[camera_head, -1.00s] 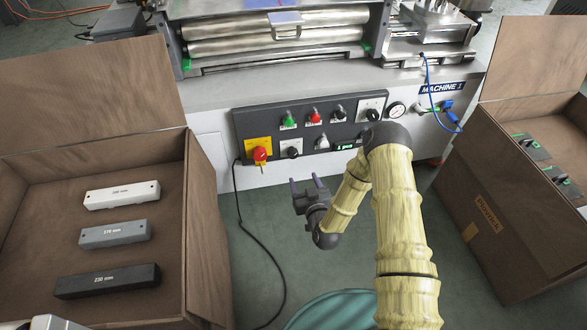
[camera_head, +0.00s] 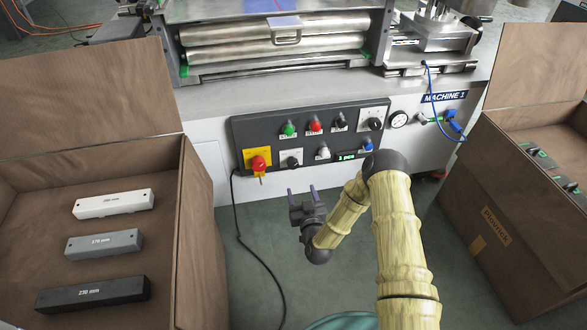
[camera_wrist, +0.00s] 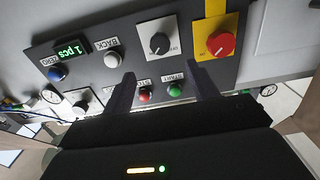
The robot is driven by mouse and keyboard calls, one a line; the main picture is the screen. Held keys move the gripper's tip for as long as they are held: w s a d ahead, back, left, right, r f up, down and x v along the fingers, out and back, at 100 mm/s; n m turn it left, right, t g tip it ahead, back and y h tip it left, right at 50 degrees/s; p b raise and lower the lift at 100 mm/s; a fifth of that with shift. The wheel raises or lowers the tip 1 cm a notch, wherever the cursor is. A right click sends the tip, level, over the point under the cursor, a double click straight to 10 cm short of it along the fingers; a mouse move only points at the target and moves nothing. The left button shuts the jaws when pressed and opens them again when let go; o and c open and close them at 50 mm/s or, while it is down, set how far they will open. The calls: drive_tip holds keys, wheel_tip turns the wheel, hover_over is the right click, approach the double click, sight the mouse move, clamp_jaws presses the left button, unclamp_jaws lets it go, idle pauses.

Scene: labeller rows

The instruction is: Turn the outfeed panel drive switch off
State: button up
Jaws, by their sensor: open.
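A dark control panel (camera_head: 270,143) is on the front of the machine labelled MACHINE 1. It carries a red knob (camera_head: 258,164) on a yellow plate, a black rotary knob (camera_head: 291,161) on a grey plate and another black knob (camera_head: 374,123) on a pale plate at upper right. I cannot tell which one is the drive switch; no outfeed label is readable. My gripper (camera_head: 302,189) is open and empty, below and in front of the panel. In the wrist view, the panel appears inverted, with the black knob (camera_wrist: 160,43) and red knob (camera_wrist: 221,43) beyond the open fingers (camera_wrist: 161,75).
A green button (camera_head: 289,129), red button (camera_head: 316,126), white button (camera_head: 323,152) and blue button (camera_head: 367,146) are close to the knobs. A wooden box (camera_head: 200,230) stands at left, another (camera_head: 490,205) at right. A black cable (camera_head: 239,225) hangs below the panel.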

sight(294, 166)
drive_tip(key=b+x, duration=0.5)
drive_tip(key=x, duration=0.8)
drive_tip(key=c, duration=1)
